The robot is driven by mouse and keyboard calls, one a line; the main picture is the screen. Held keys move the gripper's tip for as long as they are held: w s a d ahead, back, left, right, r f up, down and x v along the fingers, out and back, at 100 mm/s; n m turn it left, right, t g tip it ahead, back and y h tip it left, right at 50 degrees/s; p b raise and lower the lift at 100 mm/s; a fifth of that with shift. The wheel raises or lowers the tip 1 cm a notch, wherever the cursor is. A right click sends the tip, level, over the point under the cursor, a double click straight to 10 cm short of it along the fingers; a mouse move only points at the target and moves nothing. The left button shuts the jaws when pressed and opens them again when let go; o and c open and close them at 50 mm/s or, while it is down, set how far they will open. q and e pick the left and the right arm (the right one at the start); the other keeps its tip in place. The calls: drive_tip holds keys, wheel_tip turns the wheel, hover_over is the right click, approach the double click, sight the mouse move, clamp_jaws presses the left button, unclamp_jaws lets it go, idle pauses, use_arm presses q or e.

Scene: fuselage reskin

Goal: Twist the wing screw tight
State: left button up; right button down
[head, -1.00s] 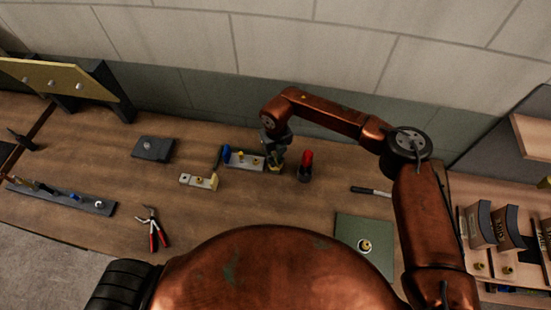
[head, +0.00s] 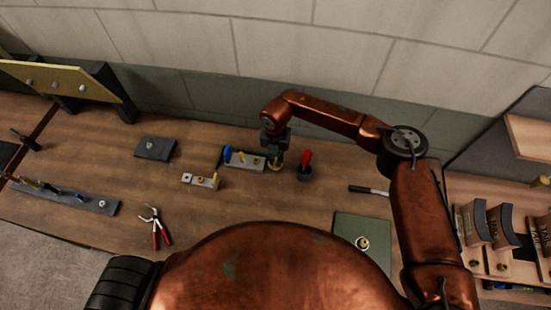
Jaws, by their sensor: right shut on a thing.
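My right gripper (head: 276,161) points down at the right end of a small grey fixture (head: 246,161) on the wooden bench. It is shut on a small brass-coloured piece at its fingertips, which looks like the wing screw (head: 275,168). The fingers cover most of it, so I cannot tell how far it is seated. My left gripper is not in view.
A red-handled tool in a dark holder (head: 305,172) stands close right of the gripper. A small light bracket (head: 201,181) lies front left. Red-handled pliers (head: 155,228), a dark block (head: 156,148) and a green mat (head: 365,238) lie farther off. The wall is behind.

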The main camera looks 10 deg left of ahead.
sight(275, 161)
idle(0.4)
drive_tip(key=c, duration=2)
unclamp_jaws()
drive_tip(key=shift+o, duration=0.2)
wheel_tip(275, 161, up, 12)
